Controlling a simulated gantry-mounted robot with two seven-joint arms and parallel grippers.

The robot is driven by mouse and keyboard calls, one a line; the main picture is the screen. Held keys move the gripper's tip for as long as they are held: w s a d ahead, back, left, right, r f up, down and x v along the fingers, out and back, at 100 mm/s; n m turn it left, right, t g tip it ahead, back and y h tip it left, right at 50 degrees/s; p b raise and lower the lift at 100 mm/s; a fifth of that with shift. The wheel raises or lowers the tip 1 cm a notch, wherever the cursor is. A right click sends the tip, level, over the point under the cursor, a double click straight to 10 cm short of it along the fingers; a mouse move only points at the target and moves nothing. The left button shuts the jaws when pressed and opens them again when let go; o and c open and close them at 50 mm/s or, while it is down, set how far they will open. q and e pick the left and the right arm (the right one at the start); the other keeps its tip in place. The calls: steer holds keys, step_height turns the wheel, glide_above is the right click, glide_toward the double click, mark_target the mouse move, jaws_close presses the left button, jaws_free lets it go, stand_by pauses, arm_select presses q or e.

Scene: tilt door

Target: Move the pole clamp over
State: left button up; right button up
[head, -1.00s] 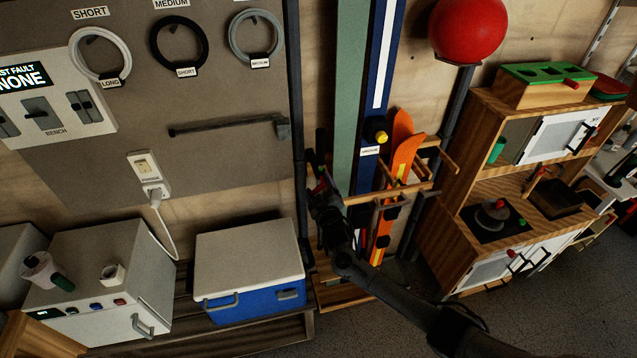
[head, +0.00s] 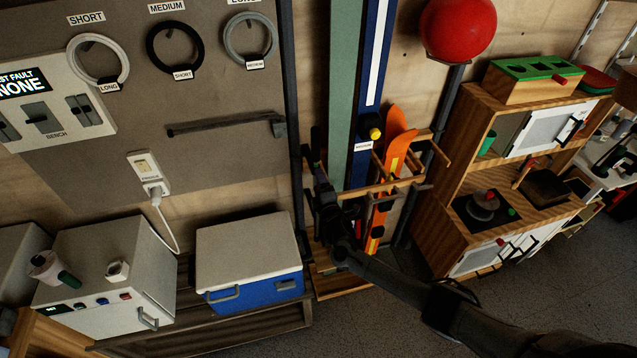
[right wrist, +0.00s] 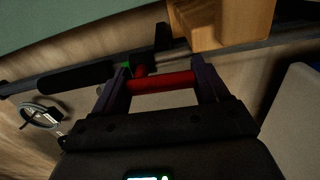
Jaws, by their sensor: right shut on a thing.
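In the right wrist view, a red bar (right wrist: 162,81) lies crosswise between the two fingers of my right gripper (right wrist: 160,78), which is shut on it. The bar appears to be part of the pole clamp. Next to it, a green piece and a black sleeve (right wrist: 75,77) line up along a dark pole. In the head view, my right gripper (head: 322,188) is at the dark upright post, left of the ski rack. The clamp there is small, dark and mostly hidden by my gripper. My left gripper is in neither view.
A wooden rack (head: 385,188) holding an orange ski (head: 398,142) and tall green and blue boards stands just right of my gripper. A blue cooler (head: 250,262) sits lower left. A red ball (head: 458,28) and wooden play kitchen (head: 500,165) are to the right.

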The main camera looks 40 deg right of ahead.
steer(key=shift+d+n, duration=0.1)
steer(key=shift+n, duration=0.3)
steer(key=o, duration=1)
steer(key=shift+s, duration=0.1)
steer(key=shift+s+a, duration=0.2)
steer(key=shift+s, duration=0.05)
steer(key=p+v, duration=0.2)
steer(key=v, duration=0.8)
